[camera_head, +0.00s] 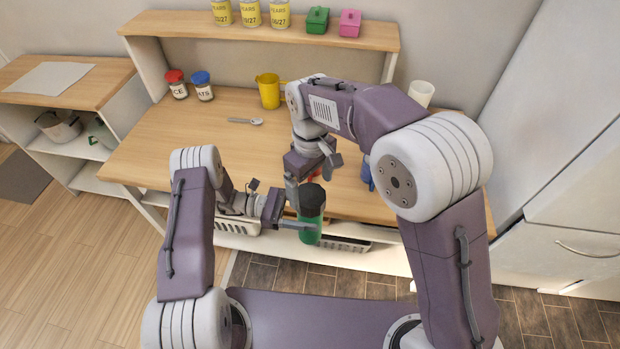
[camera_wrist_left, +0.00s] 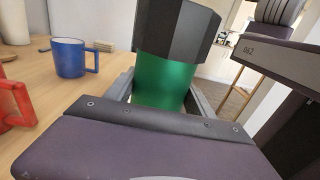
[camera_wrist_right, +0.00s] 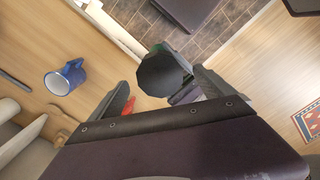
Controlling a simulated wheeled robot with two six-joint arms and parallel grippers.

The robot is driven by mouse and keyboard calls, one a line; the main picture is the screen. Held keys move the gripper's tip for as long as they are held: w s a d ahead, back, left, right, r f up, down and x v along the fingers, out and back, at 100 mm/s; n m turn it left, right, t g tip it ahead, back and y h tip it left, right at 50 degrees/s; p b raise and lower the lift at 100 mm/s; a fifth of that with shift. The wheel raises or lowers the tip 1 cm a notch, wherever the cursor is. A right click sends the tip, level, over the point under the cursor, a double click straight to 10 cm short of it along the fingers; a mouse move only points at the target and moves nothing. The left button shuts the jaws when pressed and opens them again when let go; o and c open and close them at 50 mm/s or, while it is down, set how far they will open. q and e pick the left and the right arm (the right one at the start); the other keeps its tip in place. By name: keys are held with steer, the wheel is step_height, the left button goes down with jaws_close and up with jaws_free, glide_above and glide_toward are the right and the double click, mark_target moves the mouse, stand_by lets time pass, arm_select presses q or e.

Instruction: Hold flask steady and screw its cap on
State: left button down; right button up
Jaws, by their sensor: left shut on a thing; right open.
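The flask has a green body (camera_head: 308,228) with a black cap (camera_head: 313,194) sitting on top. It is upright at the counter's front edge. The left wrist view shows the green body (camera_wrist_left: 163,85) between my left fingers and the dark faceted cap (camera_wrist_left: 178,32) above. My left gripper (camera_head: 294,217) is shut on the flask body, below the cap. My right gripper (camera_head: 313,178) is open, pointing down just above and behind the cap. In the right wrist view the cap (camera_wrist_right: 163,75) lies between the spread fingers, apart from them. How tightly the cap sits cannot be told.
A blue mug (camera_wrist_left: 70,58) and a red mug (camera_wrist_left: 10,104) stand on the counter behind the flask. A yellow mug (camera_head: 269,91), a spoon (camera_head: 246,121) and two jars (camera_head: 202,86) are farther back. The counter's left part is clear. A fridge (camera_head: 570,150) stands right.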

mark_target(310, 194)
steer(key=shift+w+r+n, duration=0.1)
steer(key=shift+r+n, duration=0.35)
steer(key=shift+n, duration=0.35)
steer(key=shift+w+a+r+n, duration=0.15)
steer(key=shift+r+n, duration=0.15)
steer(key=shift+r, duration=0.3)
step_height(310, 194, down, 8)
steer(key=shift+f, duration=0.1)
steer(key=c, duration=1.4)
steer(key=o, duration=1.6)
